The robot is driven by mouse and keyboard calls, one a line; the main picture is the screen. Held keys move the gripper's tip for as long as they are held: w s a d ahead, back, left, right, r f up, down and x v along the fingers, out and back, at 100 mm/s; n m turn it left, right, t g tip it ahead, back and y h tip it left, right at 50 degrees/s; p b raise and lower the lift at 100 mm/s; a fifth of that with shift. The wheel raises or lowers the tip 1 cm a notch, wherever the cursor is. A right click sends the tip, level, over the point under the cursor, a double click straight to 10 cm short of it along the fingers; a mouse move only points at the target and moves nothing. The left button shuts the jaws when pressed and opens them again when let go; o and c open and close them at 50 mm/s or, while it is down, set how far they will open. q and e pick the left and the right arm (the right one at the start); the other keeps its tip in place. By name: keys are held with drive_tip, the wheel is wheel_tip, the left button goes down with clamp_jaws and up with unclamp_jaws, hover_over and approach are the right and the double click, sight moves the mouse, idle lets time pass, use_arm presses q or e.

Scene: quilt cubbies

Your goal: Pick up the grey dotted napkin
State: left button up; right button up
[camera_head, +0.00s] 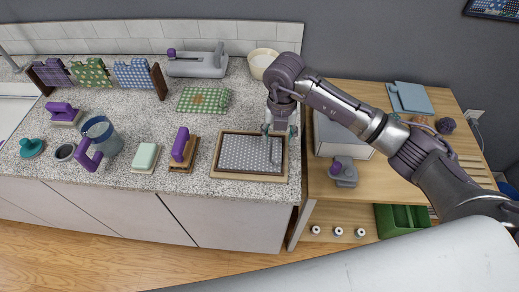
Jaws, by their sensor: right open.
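The grey dotted napkin (240,155) lies flat inside a shallow wooden tray (222,174) near the front edge of the speckled counter. My right gripper (277,152) points down over the right part of the napkin, open. Its fingers hide some of that part. I cannot tell whether the fingertips touch the cloth. My left gripper is not in view.
A green patterned cloth (203,100) lies behind the tray. A purple-handled brush (182,149), a soap dish (145,156) and a blue pitcher (101,137) stand to its left. A wooden cabinet (380,185) with a white box (336,134) is on the right.

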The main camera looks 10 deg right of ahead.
sight(277, 148)
wheel_tip(277, 148, down, 4)
drive_tip(key=shift+s+r+p, duration=0.15)
drive_tip(key=shift+p, duration=0.75)
drive_tip(key=shift+f, duration=0.7)
clamp_jaws()
